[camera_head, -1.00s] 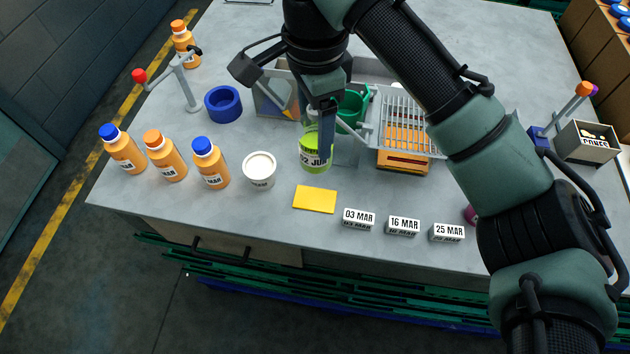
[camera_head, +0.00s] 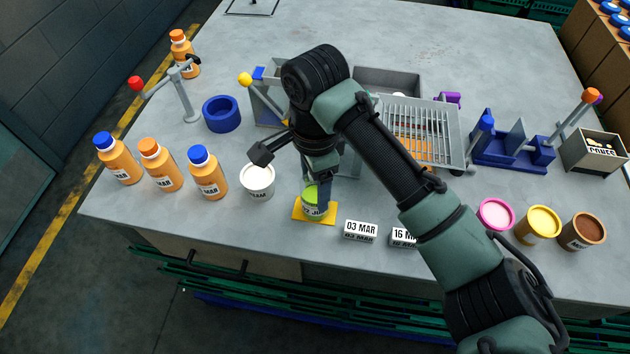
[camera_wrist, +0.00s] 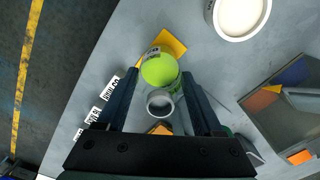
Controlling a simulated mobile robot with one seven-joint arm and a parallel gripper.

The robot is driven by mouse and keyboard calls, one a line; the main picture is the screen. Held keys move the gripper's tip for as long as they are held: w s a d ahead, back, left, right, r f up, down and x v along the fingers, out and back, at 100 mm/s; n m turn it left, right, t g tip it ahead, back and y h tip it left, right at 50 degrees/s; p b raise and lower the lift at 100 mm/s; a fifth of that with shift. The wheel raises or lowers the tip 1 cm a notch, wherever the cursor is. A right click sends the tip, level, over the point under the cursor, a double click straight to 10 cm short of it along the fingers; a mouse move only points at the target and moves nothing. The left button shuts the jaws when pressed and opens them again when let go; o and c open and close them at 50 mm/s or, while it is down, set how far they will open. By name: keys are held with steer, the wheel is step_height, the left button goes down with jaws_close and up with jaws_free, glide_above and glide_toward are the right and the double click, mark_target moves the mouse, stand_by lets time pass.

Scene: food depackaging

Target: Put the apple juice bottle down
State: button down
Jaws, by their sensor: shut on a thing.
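The apple juice bottle (camera_head: 312,207) is light green with a white date label. It is over the yellow square (camera_head: 300,214) near the front edge of the counter; I cannot tell whether its base touches. My gripper (camera_head: 322,190) reaches down from above and is shut on the bottle, hiding its upper part in the head view. In the wrist view the bottle (camera_wrist: 158,68) lies between the two fingers (camera_wrist: 158,82), its round grey-white mouth facing the camera. A corner of the yellow square (camera_wrist: 172,42) shows beyond it.
A white tub (camera_head: 258,182) stands close left of the square, with several orange bottles (camera_head: 163,168) further left. Date blocks (camera_head: 360,231) sit close on the right. A wire rack (camera_head: 420,130) is behind. Pink, yellow and brown tubs stand at right.

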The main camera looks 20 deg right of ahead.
steer(key=shift+f, duration=0.1)
steer(key=shift+c, duration=0.2)
jaws_free()
step_height(320, 180, up, 12)
steer(key=shift+r+p, duration=0.15)
steer(key=shift+p, duration=1)
